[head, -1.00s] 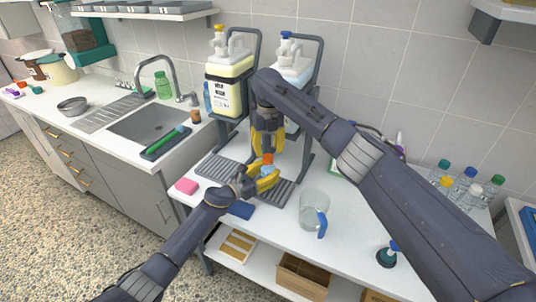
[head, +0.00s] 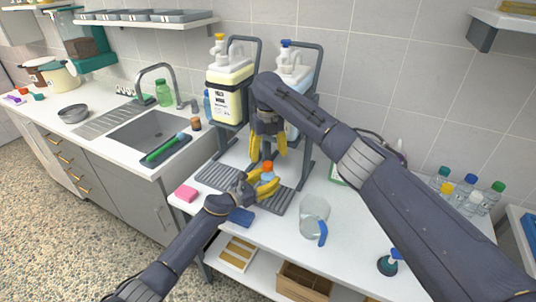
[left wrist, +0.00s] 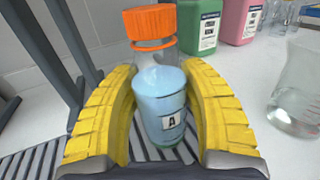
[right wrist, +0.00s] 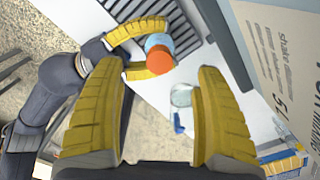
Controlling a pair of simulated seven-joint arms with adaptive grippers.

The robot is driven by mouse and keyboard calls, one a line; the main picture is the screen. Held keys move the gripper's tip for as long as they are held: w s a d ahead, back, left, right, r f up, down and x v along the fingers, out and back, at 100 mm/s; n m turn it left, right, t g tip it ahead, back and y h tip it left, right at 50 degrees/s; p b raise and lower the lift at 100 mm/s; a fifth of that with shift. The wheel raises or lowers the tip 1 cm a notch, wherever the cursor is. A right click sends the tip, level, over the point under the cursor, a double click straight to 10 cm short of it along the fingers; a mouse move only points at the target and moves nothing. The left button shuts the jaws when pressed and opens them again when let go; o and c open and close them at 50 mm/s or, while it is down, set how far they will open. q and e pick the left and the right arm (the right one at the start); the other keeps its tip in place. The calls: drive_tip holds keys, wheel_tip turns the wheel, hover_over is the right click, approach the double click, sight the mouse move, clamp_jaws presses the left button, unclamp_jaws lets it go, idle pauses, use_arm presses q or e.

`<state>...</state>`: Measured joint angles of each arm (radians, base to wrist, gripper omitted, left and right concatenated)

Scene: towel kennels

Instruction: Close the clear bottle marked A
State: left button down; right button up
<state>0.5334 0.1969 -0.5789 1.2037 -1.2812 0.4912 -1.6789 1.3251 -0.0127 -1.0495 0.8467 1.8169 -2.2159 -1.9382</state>
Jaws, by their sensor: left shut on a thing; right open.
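The clear bottle marked A (left wrist: 160,98) stands upright in the left wrist view, with light blue liquid in it and an orange cap (left wrist: 150,22) on its neck. I cannot tell whether the cap is tight. My left gripper (head: 263,184) is shut on the bottle, with a yellow finger on each side, over the grey slatted tray (head: 213,177). My right gripper (head: 267,152) is open and empty just above the bottle, pointing down. In the right wrist view the orange cap (right wrist: 160,60) lies beyond and between the open fingertips (right wrist: 160,75).
A clear jug with a blue handle (head: 313,214) stands right of the tray. Large dispensers (head: 230,90) stand behind on a rack. A pink sponge (head: 187,193) and a blue cloth (head: 241,216) lie in front. Several capped bottles (head: 468,193) stand at far right.

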wheel_tip(320, 180, up, 12)
drive_tip(key=shift+f, duration=0.25)
idle(0.3)
use_arm(q)
drive_tip(key=c, duration=0.6)
unclamp_jaws()
drive_tip(key=v, duration=1.2)
